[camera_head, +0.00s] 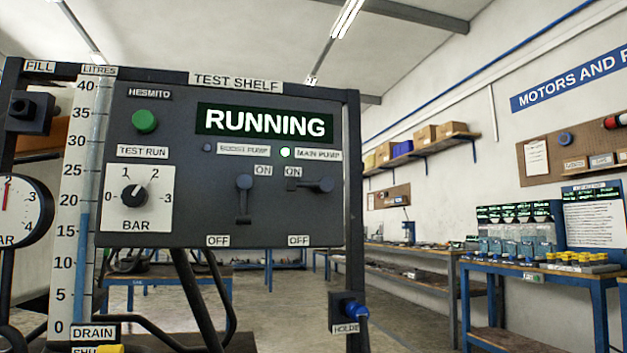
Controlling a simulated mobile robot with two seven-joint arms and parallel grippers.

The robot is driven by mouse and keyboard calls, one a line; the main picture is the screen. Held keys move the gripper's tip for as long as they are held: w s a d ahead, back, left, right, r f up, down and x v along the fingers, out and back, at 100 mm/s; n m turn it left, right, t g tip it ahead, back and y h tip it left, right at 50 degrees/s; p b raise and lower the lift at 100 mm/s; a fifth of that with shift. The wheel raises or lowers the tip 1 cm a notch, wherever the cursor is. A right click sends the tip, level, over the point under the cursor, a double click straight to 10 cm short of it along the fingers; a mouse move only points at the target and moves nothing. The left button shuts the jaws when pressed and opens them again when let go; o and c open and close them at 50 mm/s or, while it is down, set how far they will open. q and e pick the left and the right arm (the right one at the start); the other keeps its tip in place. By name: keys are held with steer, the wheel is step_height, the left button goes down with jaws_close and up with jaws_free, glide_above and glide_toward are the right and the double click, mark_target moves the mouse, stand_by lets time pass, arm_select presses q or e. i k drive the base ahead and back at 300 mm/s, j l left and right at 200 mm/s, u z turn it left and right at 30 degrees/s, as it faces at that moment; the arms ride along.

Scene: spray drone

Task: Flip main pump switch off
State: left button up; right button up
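The dark control panel (215,225) of the test shelf fills the left and middle of the head view. The main pump switch (312,185) is a dark lever on the panel's right side. Its lever lies roughly sideways, just below its ON label (293,171) and well above its OFF label (299,241). The main pump lamp (285,152) glows whitish green. The display (264,123) reads RUNNING. Neither of my grippers is in view.
The boost pump switch (244,198) stands left of the main one, its lamp (207,147) dark. A pressure dial (135,195), green test run button (145,121) and litres scale (80,210) are further left. A blue knob (354,311) sits low right. Benches stand behind.

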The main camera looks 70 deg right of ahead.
mark_target(324, 185)
steer(key=z, duration=1.85)
